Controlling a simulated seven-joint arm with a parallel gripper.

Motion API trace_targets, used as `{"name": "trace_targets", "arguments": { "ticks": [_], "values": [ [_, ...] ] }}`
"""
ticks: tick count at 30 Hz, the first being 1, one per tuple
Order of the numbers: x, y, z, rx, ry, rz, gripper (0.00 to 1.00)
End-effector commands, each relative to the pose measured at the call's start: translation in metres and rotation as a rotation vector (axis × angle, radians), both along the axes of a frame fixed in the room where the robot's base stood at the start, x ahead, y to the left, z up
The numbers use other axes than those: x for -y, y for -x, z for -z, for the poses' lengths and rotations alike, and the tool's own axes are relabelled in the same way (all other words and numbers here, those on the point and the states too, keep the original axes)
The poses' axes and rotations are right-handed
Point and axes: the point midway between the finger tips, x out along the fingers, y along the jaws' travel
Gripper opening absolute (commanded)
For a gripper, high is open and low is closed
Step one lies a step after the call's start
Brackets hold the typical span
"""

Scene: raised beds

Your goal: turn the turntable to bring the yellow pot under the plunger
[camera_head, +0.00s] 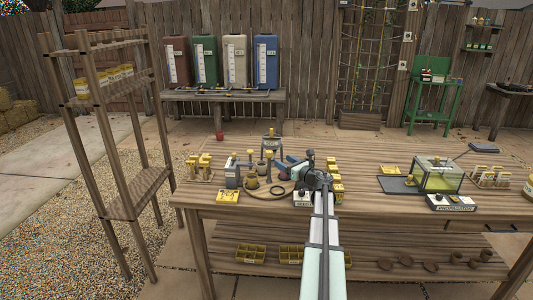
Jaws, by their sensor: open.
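The turntable (276,187) is a low reddish-brown disc on the wooden workbench, left of my arm. Small pots stand on and around it. A yellowish pot (251,182) is at its left side and a grey pot (262,168) is just behind that one. A metal stand that looks like the plunger (271,142) rises behind the turntable. The yellowish pot is in front and to the left of this stand. My gripper (292,166) is open over the right side of the turntable. My arm hides part of that side, and whether the fingers touch anything is too small to tell.
A yellow box (228,197) and yellow-topped items (199,167) stand to the left. A labelled white box (303,199) sits beside my arm.

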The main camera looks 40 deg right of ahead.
Motion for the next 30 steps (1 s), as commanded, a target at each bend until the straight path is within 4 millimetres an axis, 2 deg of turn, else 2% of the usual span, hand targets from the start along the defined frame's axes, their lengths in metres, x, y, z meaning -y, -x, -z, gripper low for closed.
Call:
{"name": "trace_targets", "arguments": {
  "ticks": [12,18,24,30],
  "values": [
    [0.002,-0.074,0.000,0.001,0.001,0.000,0.63],
    [0.002,-0.103,0.000,0.001,0.001,0.001,0.63],
    [0.002,-0.120,0.000,0.001,0.001,0.003,0.63],
    [0.001,-0.125,0.000,0.001,0.001,0.003,0.63]
  ]
}}
